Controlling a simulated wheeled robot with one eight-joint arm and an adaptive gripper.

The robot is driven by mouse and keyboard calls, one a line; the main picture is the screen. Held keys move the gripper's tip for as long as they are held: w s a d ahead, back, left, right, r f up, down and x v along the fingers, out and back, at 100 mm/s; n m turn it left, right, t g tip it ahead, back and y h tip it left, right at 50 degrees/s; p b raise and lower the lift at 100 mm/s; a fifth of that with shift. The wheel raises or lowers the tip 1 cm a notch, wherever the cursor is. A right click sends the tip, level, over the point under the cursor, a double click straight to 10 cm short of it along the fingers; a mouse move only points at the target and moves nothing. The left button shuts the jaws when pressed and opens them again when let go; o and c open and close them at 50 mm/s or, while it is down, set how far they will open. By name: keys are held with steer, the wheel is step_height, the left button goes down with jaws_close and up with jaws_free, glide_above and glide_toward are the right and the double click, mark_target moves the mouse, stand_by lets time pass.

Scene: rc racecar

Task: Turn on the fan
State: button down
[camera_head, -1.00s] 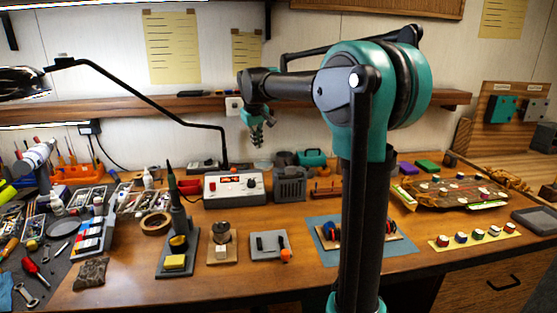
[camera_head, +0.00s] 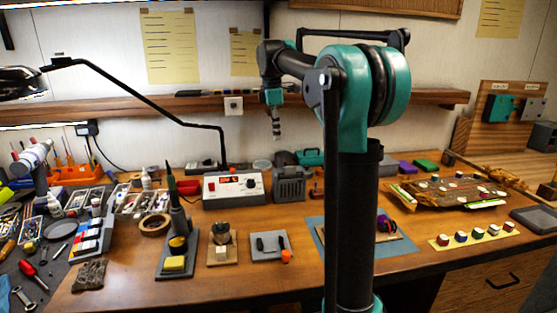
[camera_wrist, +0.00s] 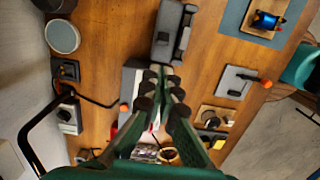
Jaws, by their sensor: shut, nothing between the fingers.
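A dark grey box with a grille front (camera_head: 289,185), likely the fan, stands at the back of the bench, right of the white soldering station (camera_head: 235,188). In the wrist view the grey box (camera_wrist: 170,35) lies just beyond my fingertips. My gripper (camera_head: 276,136) points down in the air above the back of the bench, near the grey box and apart from it. It is shut and empty; the wrist view shows its fingers (camera_wrist: 163,78) over the station, partly hiding it. I cannot tell the fan's switch or whether it is running.
A wall shelf (camera_head: 330,98) with a white wall switch or socket (camera_head: 233,105) runs behind my gripper. A black lamp arm (camera_head: 150,98) reaches across on the left. A board with grey and black parts (camera_head: 270,246) lies in front. Small bare bench patches lie between items.

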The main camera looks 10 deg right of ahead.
mark_target(284, 161)
stand_by(0.4)
steer(key=f, duration=0.6)
steer(key=d+f, duration=0.1)
steer(key=f, duration=0.3)
steer(key=shift+d+r+y, duration=0.2)
steer(key=shift+y, duration=0.4)
steer(key=shift+d+r+y, duration=0.15)
steer(key=shift+d+y, duration=0.25)
steer(key=shift+y, duration=0.3)
steer(key=y, duration=0.1)
steer(key=d+y, duration=0.1)
steer(key=y, duration=0.1)
steer(key=shift+d+r, duration=0.2)
steer(key=shift+d, duration=0.1)
steer(key=shift+a, duration=0.1)
steer(key=shift+r, duration=0.15)
steer(key=shift+r, duration=0.7)
